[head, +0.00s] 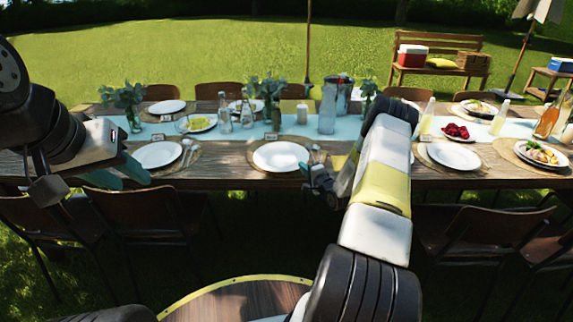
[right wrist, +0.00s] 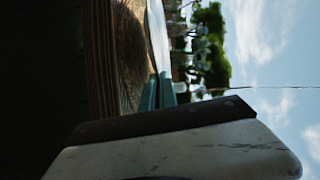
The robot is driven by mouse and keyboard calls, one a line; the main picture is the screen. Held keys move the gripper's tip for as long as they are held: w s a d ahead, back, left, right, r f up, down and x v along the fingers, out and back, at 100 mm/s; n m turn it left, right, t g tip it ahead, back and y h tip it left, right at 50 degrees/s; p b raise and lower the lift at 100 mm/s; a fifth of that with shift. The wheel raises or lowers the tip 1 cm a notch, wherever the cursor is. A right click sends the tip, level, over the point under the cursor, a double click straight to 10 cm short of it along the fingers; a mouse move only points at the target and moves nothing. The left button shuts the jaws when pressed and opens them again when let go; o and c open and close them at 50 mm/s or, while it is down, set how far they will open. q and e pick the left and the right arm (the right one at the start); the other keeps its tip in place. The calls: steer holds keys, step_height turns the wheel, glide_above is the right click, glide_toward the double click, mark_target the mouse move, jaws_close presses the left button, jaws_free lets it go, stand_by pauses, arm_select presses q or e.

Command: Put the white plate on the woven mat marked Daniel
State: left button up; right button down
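White plates lie on woven mats along the near side of the table: one plate at the left (head: 158,154), one in the middle (head: 280,156), one right of my right arm (head: 453,155). Small name cards stand behind them, such as the middle card (head: 271,136); their writing is too small to read, so I cannot tell which mat is Daniel's. My left gripper (head: 122,172) has its teal fingers apart and empty, by the near table edge at the left. My right gripper (head: 318,185) is near the table edge, right of the middle plate; its fingers (right wrist: 158,92) show beside wood, their gap unclear.
Forks and spoons (head: 187,150) lie beside plates. Food plates (head: 541,154) are at the right. Chairs (head: 140,215) line the near side. A round wooden surface (head: 235,302) shows at the bottom.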

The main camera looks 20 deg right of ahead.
mark_target(300, 179)
steer(key=shift+w+a, duration=0.4)
steer(key=shift+w, duration=0.1)
steer(key=shift+w+a+f, duration=0.1)
steer(key=shift+w+f, duration=0.1)
steer(key=shift+f, duration=1.6)
steer(key=c, duration=1.9)
jaws_free()
steer(key=shift+s, duration=0.1)
steer(key=shift+c, duration=0.2)
